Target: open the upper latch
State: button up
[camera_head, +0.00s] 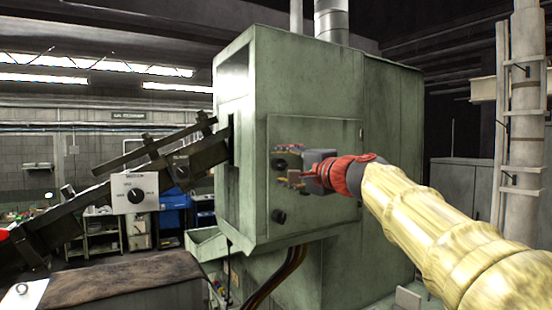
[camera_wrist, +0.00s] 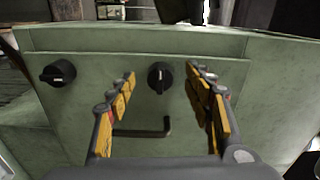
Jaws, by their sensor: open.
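The upper latch is a round black knob (camera_head: 281,163) on the green machine's door panel. In the wrist view I take it to be the knob (camera_wrist: 160,77) lying between my fingertips as seen from the camera. My gripper (camera_head: 288,167) is open, facing the panel, with one finger on each side of this knob. No contact with the knob can be made out. A second black knob (camera_head: 278,215) sits lower on the panel and appears at the left in the wrist view (camera_wrist: 58,72). The door panel (camera_head: 335,135) looks shut.
A black bar handle (camera_wrist: 140,133) is on the panel, partly between my fingers in the wrist view. A dark inclined conveyor (camera_head: 90,200) with a white control box (camera_head: 135,193) enters the machine at left. Dark hoses (camera_head: 285,275) hang below the panel.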

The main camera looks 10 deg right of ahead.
jog(key=shift+w+f+n+b, duration=0.15)
jog(key=shift+w+n+b, duration=0.2)
jog(key=shift+n+b, duration=0.2)
jog(key=shift+f+n+b, duration=0.1)
jog(key=shift+n+b, duration=0.3)
jog(key=shift+n, duration=0.25)
jog(key=n, duration=0.1)
jog(key=n+b, duration=0.1)
jog(key=n, duration=0.1)
jog(key=shift+s+a, duration=0.1)
jog(key=shift+s, duration=0.15)
jog(key=n+b, duration=0.2)
jog(key=b, duration=0.1)
jog(key=shift+w+f, duration=0.1)
jog(key=shift+w, duration=0.05)
jog(key=shift+n+b, duration=0.95)
jog(key=shift+n, duration=0.05)
jog(key=shift+r+n+b, duration=0.3)
jog(key=shift+n+b, duration=0.25)
jog(key=shift+n, duration=0.25)
jog(key=c, duration=0.3)
grip_shut()
